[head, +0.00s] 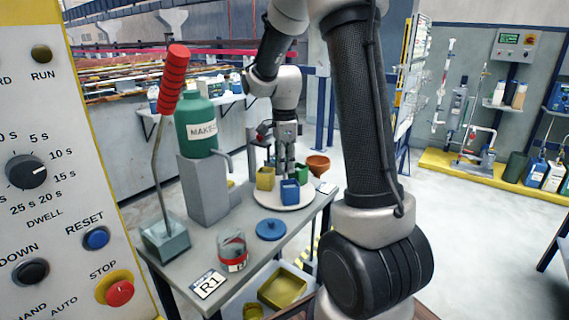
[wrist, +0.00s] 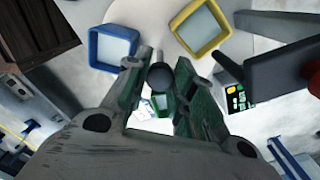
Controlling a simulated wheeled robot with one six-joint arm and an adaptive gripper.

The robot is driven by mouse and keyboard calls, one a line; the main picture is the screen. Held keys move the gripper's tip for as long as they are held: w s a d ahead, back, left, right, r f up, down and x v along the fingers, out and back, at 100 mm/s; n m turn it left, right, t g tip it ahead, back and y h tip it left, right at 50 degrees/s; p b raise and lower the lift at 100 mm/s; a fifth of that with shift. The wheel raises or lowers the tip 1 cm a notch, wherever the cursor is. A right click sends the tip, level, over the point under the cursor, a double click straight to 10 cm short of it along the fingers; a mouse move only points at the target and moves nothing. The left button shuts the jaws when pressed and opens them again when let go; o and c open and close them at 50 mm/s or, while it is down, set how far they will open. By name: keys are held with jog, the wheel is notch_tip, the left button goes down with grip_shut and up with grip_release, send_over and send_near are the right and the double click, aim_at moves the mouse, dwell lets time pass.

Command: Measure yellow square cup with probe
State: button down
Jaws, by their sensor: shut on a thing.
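The yellow square cup (head: 265,181) stands on a round white plate (head: 270,202), left of a blue square cup (head: 290,193). In the wrist view the yellow cup (wrist: 224,33) is at the top right and the blue cup (wrist: 91,48) at the top left. My gripper (head: 285,168) hangs low over the plate, near the cups. In the wrist view my gripper (wrist: 159,72) is shut on a dark round-ended probe (wrist: 160,77). The probe's tip looks apart from the yellow cup. A green cup (head: 304,171) is behind, partly hidden.
A brown bowl (head: 318,164) stands right of the plate. A blue disc (head: 271,230) and a red-banded glass (head: 232,254) are in front. A green bottle (head: 197,127) on a grey stand and a red-handled lever (head: 173,82) rise at the left. A meter (wrist: 236,96) shows right of my fingers.

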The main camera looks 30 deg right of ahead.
jog(key=shift+m, duration=2.2)
jog(key=c, duration=1.2)
grip_release()
jog(key=shift+r, duration=0.1)
notch_tip(320, 180, up, 12)
jog(key=shift+f, duration=0.1)
